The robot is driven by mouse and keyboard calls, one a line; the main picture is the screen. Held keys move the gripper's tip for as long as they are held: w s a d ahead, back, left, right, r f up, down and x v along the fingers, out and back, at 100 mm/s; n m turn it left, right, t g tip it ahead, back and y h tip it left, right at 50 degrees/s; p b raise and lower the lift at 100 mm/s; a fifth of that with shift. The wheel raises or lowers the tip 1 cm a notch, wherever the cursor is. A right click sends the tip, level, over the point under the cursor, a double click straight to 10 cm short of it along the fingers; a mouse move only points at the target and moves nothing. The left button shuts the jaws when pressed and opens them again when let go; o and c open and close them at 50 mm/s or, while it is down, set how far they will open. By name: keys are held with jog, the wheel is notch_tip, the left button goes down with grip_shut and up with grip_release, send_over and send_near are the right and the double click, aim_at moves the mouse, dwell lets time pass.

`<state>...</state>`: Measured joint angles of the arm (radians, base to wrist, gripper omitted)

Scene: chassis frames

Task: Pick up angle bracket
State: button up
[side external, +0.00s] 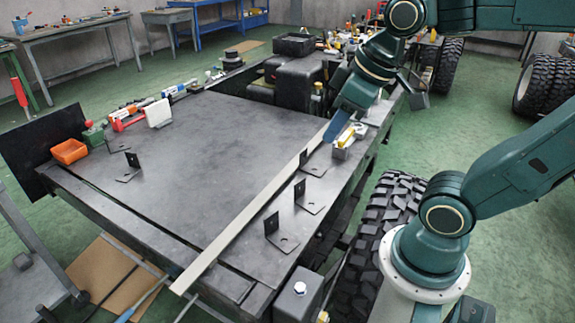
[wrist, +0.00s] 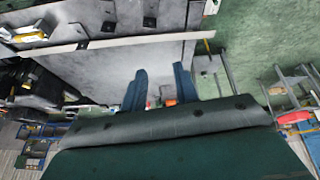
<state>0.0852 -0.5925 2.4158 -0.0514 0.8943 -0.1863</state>
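Several dark angle brackets stand on the workbench (side external: 215,140). One bracket (side external: 285,239) is at the front right, another bracket (side external: 311,203) is behind it, and a partly hidden upright dark plate (side external: 304,157) beside the pale strip looks like another. One more bracket (side external: 127,170) is at the left. Three show at the top of the wrist view, including one (wrist: 108,25). My gripper (side external: 338,125) is over the back right edge of the bench, apart from the brackets. In the wrist view its blue fingers (wrist: 160,70) are spread with nothing held between them.
A long pale strip (side external: 245,215) runs along the bench. A small tray of yellow parts (side external: 347,140) is near my gripper. An orange bin (side external: 69,151), tools and a white block (side external: 158,112) line the left edge. Black boxes (side external: 298,82) stand at the back. The bench's middle is clear.

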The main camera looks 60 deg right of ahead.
jog(key=w+d+f+n+g+y, duration=0.1)
jog(key=w+d+f+n, duration=0.3)
jog(key=w+d, duration=0.25)
jog(key=w+d+f+n+g, duration=0.2)
jog(key=w+d+f+n, duration=0.1)
jog(key=w+d, duration=0.3)
jog(key=w+d+f+n+y, duration=0.1)
jog(key=w+d+f+n, duration=0.1)
jog(key=d+f, duration=0.4)
jog(key=w+d+f+n+y, duration=0.1)
jog(key=d+f+n+y, duration=0.1)
jog(key=d+f+n, duration=0.2)
jog(key=d+f, duration=0.3)
jog(key=f, duration=0.4)
jog(key=shift+w+d+f+n+g, duration=0.15)
jog(key=shift+w+f+n+g, duration=0.15)
jog(key=shift+w+f, duration=0.1)
jog(key=shift+x, duration=4.3)
jog(key=shift+s+a, duration=0.1)
jog(key=shift+a, duration=0.15)
